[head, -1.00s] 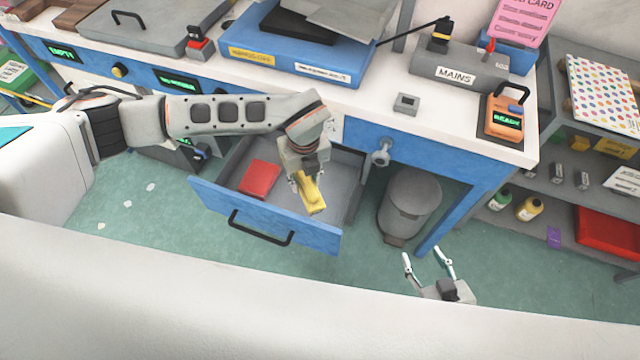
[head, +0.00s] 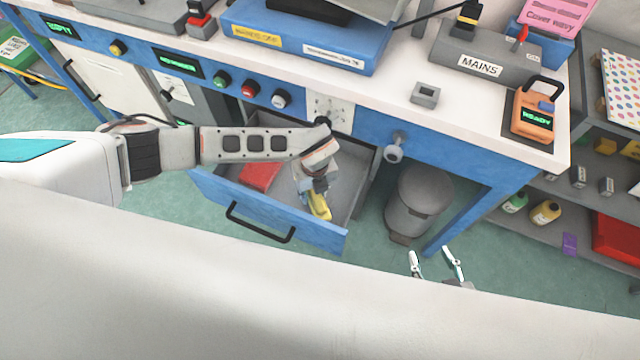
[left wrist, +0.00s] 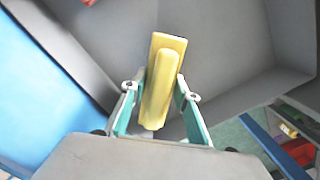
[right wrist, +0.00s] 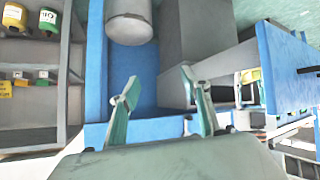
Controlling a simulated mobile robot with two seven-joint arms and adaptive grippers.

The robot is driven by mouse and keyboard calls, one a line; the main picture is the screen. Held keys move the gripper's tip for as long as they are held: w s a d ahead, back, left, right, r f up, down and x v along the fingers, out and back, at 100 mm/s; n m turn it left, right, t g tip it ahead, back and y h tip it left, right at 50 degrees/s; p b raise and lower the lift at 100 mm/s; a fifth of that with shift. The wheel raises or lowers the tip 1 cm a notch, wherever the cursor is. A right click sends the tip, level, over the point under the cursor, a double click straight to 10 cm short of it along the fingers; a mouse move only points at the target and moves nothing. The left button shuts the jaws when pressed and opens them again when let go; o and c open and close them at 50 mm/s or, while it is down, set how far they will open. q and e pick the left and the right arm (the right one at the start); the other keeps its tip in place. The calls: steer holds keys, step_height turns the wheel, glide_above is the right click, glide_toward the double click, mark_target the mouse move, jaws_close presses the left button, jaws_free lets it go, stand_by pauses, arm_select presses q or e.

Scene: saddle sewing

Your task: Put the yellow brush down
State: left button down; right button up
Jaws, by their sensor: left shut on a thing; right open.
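The yellow brush (head: 319,205) is in my left gripper (head: 312,190), inside the open blue drawer (head: 270,222). In the left wrist view the brush (left wrist: 163,80) sits between both fingers of my left gripper (left wrist: 160,105), with the grey drawer floor beyond it. I cannot tell whether the brush touches the floor. My right gripper (head: 436,262) is open and empty, low in front of the bench. In the right wrist view its fingers (right wrist: 162,100) are apart with nothing between them.
A red item (head: 260,175) lies in the drawer, left of the brush. A grey bin (head: 420,195) stands under the bench, right of the drawer. A shelf (head: 590,205) with bottles and a red box is at the far right. The drawer floor right of the brush looks clear.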

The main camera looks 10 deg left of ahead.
arm_select(q)
steer(key=shift+f, duration=0.35)
steer(key=shift+w, duration=0.3)
steer(key=w, duration=0.2)
steer(key=w+d+b, duration=0.1)
steer(key=shift+w+f, duration=0.15)
steer(key=shift+w, duration=0.2)
steer(key=shift+s+f+b, duration=0.15)
steer(key=shift+f+b, duration=0.15)
steer(key=shift+f, duration=0.15)
steer(key=shift+a, duration=0.1)
steer(key=shift+f, duration=0.15)
steer(key=c, duration=1.6)
jaws_free()
steer(key=shift+o, duration=0.4)
step_height(320, 180, up, 12)
steer(key=p, duration=0.3)
steer(key=shift+s+d, duration=0.25)
steer(key=shift+s, duration=0.05)
arm_select(e)
steer(key=shift+s+a+r, duration=0.2)
steer(key=shift+r, duration=0.15)
